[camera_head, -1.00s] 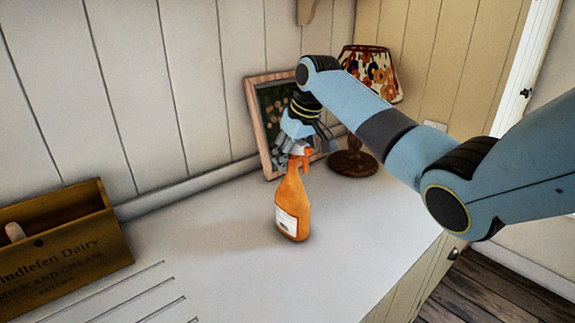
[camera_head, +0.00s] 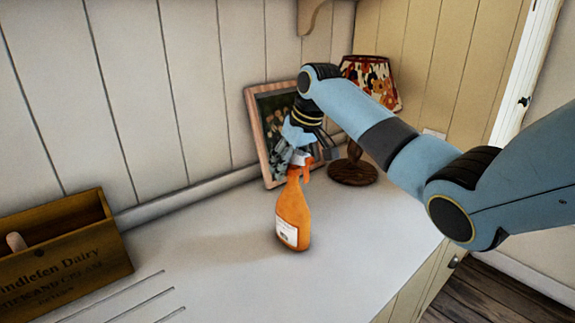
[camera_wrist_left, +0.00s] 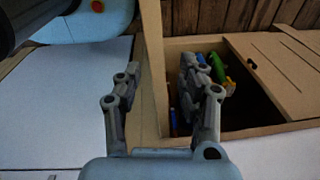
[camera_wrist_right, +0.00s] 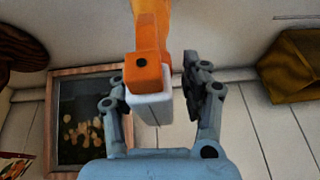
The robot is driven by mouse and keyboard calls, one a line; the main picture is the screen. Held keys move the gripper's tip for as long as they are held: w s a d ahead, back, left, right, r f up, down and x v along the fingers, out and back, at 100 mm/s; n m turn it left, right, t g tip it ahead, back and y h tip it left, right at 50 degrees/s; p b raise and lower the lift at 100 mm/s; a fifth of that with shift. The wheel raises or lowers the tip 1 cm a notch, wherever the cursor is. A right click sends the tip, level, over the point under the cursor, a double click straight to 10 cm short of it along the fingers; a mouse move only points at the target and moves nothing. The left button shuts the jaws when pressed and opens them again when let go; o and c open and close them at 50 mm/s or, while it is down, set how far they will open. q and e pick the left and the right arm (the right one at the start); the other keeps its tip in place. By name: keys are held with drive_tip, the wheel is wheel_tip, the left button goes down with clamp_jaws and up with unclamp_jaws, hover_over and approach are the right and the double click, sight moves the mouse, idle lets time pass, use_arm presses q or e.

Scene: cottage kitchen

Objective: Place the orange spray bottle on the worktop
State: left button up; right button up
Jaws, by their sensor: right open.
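The orange spray bottle (camera_head: 293,215) stands about upright on the pale worktop (camera_head: 215,250), with a white label low on its body. Its orange trigger and white head are at the top. My right gripper (camera_head: 308,152) is open at the bottle's head. In the right wrist view, the bottle's head (camera_wrist_right: 149,75) lies between the parted fingers, nearer the left one, with a gap to the right finger. I cannot tell whether the left finger touches it. My left gripper (camera_wrist_left: 164,88) is open and empty, seen only in its own wrist view.
A wooden dairy crate (camera_head: 65,270) stands at the left. A framed picture (camera_head: 262,130) leans on the wall behind the bottle, beside a lamp (camera_head: 352,172). An open box (camera_wrist_left: 262,132) with coloured items lies near my left gripper. The worktop around the bottle is clear.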

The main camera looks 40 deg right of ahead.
use_arm(q)
wheel_tip(320, 180, up, 2)
drive_tip(key=shift+r+p, duration=0.1)
drive_tip(key=shift+p, duration=0.55)
use_arm(e)
drive_tip(key=shift+v, duration=1.1)
drive_tip(key=v, duration=0.9)
